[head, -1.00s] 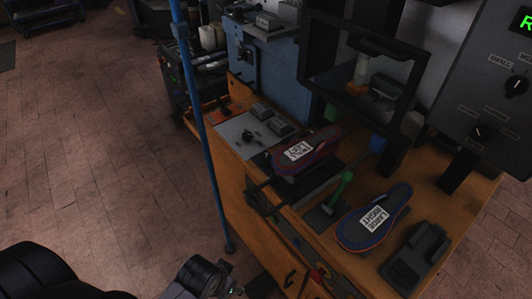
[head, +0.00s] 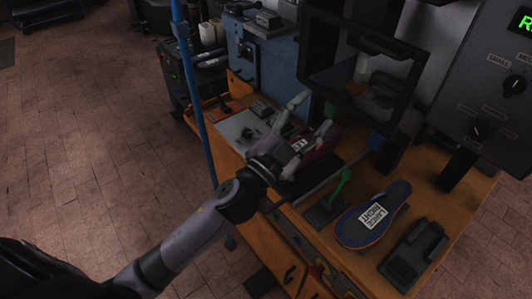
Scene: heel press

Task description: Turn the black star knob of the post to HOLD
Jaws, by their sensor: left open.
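A small dark knob (head: 247,133), which may be the black star knob, sits on the grey plate (head: 228,128) at the bench's left. Its exact shape and any HOLD mark are too small to read. My left gripper (head: 311,116) is open, its two fingers spread, and I see nothing between them. It is over the bench, to the right of this knob, and covers part of the plate and of the dark red insole (head: 322,153). I cannot tell whether it touches anything. My right gripper is not in view.
A blue-edged insole marked LARGE RIGHT (head: 373,214) lies on the orange bench beside a green-handled lever (head: 341,186) and a black cradle (head: 413,251). A dark press frame (head: 358,60) and control panel (head: 490,80) rise behind. A blue pole (head: 196,100) stands at left; open floor lies beyond.

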